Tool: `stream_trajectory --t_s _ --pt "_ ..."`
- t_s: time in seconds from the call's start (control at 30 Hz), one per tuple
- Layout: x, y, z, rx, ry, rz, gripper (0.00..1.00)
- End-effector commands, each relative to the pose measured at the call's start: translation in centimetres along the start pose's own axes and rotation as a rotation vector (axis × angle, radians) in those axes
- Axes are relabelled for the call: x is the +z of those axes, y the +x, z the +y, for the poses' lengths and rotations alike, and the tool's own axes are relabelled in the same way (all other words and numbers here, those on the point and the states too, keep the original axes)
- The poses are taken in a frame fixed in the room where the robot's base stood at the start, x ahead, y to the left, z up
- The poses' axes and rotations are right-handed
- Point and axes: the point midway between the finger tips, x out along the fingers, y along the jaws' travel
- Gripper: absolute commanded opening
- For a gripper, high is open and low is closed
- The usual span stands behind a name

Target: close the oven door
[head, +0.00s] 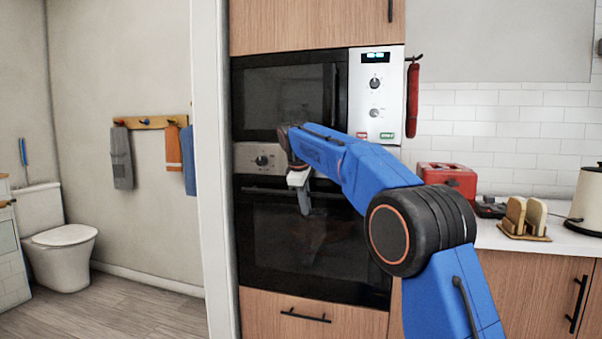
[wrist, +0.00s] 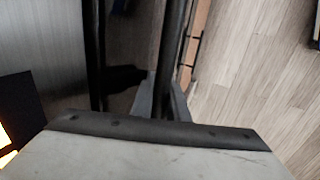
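The oven (head: 310,250) is built into the tall wooden cabinet, below the microwave. Its black glass door stands upright and looks shut or nearly shut; I cannot tell whether a small gap is left at the top. My gripper (head: 301,200) is in front of the upper part of the door, at the height of its handle (head: 262,190). In the wrist view, a long dark bar, apparently the handle (wrist: 172,45), runs between or just beyond the two fingers of my gripper (wrist: 163,95). Whether they touch or squeeze it is unclear. The arm hides the door's upper right.
The microwave (head: 285,100) is above the oven's knob panel (head: 262,158), and a wooden drawer (head: 285,312) is below the door. A counter with a red toaster (head: 447,177) lies to the right. A white wall edge (head: 212,180) borders the oven cabinet on the left.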

Motion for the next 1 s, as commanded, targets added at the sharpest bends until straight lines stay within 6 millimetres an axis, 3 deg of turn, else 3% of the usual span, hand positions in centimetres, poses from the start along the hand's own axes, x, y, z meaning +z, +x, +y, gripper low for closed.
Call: stream_trajectory --t_s 0.03,0.1,0.6,1.0 --pt "0.3 -3.2 1.1 0.048 0.007 0.019 0.22" --pt "0.3 -4.9 1.0 0.049 0.007 0.021 0.22" --pt "0.3 -14.2 0.0 0.024 0.004 0.018 0.22" --pt "0.3 -16.8 -0.3 0.017 0.002 0.015 0.22"
